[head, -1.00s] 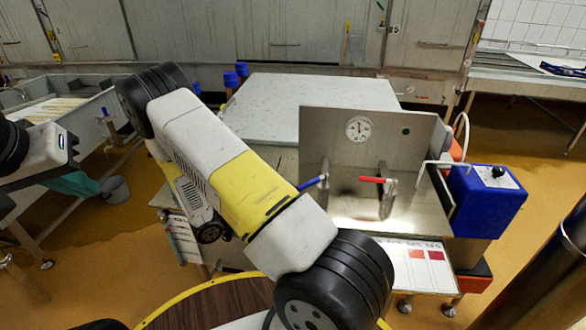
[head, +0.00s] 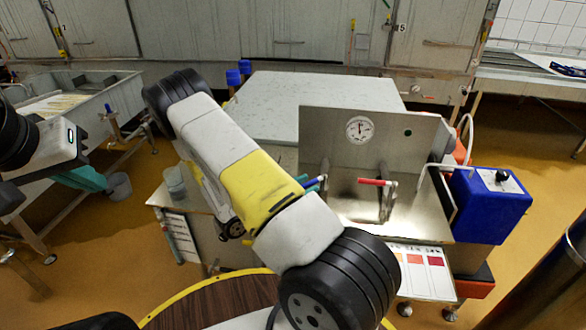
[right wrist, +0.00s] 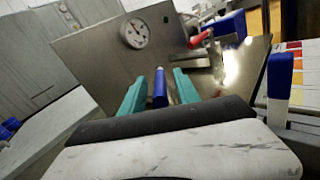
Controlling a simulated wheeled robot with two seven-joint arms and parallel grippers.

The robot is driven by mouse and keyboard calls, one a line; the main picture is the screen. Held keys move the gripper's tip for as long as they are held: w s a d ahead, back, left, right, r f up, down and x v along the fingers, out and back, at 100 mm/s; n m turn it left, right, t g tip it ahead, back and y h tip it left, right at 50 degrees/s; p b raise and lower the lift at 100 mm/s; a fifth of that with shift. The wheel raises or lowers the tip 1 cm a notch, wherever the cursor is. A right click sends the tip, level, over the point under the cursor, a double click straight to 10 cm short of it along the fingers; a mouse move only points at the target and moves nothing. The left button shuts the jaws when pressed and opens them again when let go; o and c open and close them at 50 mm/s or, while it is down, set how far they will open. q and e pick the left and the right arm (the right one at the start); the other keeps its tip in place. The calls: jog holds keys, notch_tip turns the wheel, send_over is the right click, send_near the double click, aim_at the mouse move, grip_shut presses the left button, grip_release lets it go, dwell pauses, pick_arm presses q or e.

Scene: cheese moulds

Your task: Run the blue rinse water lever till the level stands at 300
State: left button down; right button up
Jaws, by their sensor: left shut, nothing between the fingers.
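The blue lever (head: 322,180) stands at the left of the steel panel, partly hidden by my right arm in the head view. My right gripper (right wrist: 160,80) has two teal fingers standing apart, one on each side of the blue lever handle (right wrist: 160,97). Gaps show between fingers and handle, so it is open around it. A round white dial (head: 359,129) is on the panel, also in the right wrist view (right wrist: 134,33); its numbers are too small to read. My left gripper (head: 88,179) is shut and empty at the far left.
A red lever (head: 375,182) is right of the blue one, also in the right wrist view (right wrist: 199,39). A blue box (head: 490,203) stands at the right.

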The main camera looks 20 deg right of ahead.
jog(key=shift+x, duration=1.3)
grip_shut()
dwell(0.5)
